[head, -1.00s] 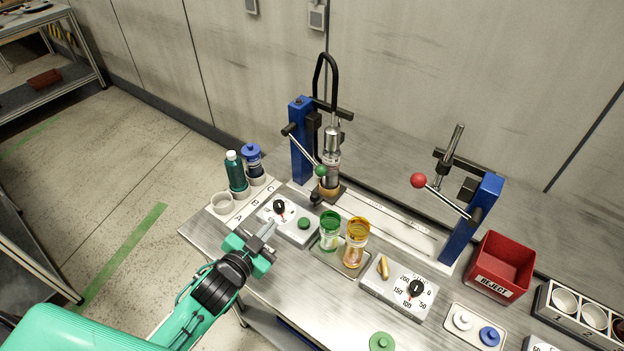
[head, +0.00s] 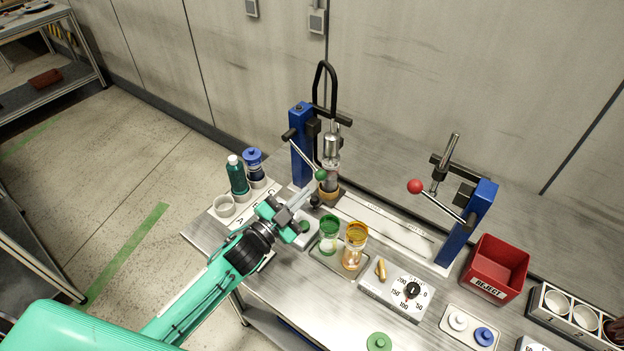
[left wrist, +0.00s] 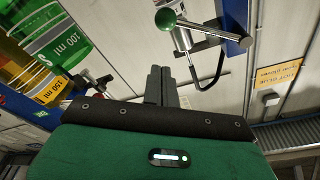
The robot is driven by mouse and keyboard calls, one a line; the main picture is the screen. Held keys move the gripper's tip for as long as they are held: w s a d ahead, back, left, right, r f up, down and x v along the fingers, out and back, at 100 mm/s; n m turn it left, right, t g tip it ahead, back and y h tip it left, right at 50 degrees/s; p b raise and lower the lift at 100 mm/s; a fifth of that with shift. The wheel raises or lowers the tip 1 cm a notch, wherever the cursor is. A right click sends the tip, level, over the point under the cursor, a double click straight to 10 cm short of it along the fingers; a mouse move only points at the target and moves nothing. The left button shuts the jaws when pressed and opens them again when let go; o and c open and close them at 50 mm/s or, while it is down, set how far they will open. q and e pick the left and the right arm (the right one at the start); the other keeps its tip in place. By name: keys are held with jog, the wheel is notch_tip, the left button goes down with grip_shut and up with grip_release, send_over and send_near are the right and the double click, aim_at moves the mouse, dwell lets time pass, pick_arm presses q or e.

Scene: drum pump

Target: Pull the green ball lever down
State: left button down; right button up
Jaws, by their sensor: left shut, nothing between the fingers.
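The green ball (head: 321,174) is the end of a metal lever (head: 303,154) on the left blue press post (head: 301,146). The lever slopes down to the right, toward the silver pump (head: 331,160). My left gripper (head: 303,192) is shut and empty, a little below and left of the green ball, apart from it. In the left wrist view, the green ball (left wrist: 165,18) shows at the top, beyond the tips of my shut fingers (left wrist: 161,72). My right gripper is not in view.
A green beaker (head: 329,236) and an amber one (head: 354,246) stand in a tray right of my gripper. Bottles (head: 237,175) stand to the left. A red ball lever (head: 415,186), a dial box (head: 398,284) and a red reject bin (head: 497,268) are on the right.

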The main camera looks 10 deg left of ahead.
aim_at(317, 179)
pick_arm(q)
jog(key=w+d+f+p, duration=0.1)
jog(key=w+p, duration=0.1)
jog(key=w, duration=0.4)
jog(key=shift+d+f, duration=0.15)
jog(key=shift+f, duration=0.1)
jog(key=shift+s, duration=0.1)
jog(key=shift+w+a+f+m+b, duration=0.15)
jog(key=shift+a+f+m+b, duration=0.15)
jog(key=shift+f+m+b, duration=0.2)
jog(key=shift+w+a+f+m+b, duration=0.15)
jog(key=shift+a+f+m+b, duration=0.15)
jog(key=shift+f+m+b, duration=0.15)
jog(key=shift+s+d+r, duration=0.1)
dwell(0.6)
